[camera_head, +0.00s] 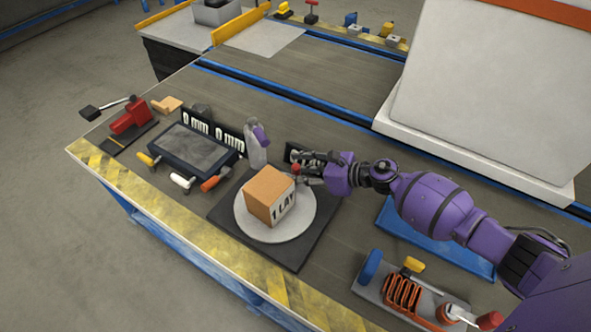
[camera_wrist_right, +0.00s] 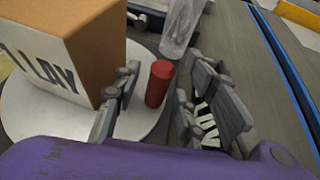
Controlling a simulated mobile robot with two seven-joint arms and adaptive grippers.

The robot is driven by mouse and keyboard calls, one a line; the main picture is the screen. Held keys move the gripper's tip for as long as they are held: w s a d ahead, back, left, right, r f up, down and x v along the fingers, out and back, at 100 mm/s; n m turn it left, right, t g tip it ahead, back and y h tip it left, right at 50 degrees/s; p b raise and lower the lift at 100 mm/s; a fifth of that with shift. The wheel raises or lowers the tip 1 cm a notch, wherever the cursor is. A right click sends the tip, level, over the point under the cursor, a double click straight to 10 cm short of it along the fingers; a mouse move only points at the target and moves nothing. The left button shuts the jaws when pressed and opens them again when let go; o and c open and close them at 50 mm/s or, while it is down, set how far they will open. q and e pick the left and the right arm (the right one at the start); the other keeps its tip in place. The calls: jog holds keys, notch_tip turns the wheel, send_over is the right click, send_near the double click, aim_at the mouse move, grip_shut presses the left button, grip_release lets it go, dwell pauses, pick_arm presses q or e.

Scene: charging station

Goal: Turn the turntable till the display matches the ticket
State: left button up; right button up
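The turntable is a white disc (camera_head: 245,228) on a dark square base (camera_head: 300,252). A brown block (camera_head: 268,192) stands on it, its white front face reading something like "1 LAY". A red upright peg (camera_wrist_right: 158,83) stands at the disc's edge; it also shows in the head view (camera_head: 296,168). My right gripper (camera_wrist_right: 160,105) is open, with one finger on each side of the peg and visible gaps. In the head view the right gripper (camera_head: 305,172) reaches in from the right. A small dark card with white lettering (camera_wrist_right: 207,122) is partly hidden behind the right finger. My left gripper is out of view.
A dark panel (camera_head: 195,147) with "0 mm" plates (camera_head: 228,137) stands left of the turntable. A grey bottle-like object (camera_head: 256,145) stands behind the disc. Screwdrivers (camera_head: 182,182), a red clamp (camera_head: 128,115) and a blue mat (camera_head: 430,238) lie around. A big white block (camera_head: 480,90) stands behind.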

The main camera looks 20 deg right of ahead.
jog(key=v, duration=1)
jog(key=shift+s+r, duration=0.25)
jog(key=shift+d, duration=0.15)
jog(key=shift+c, duration=0.2)
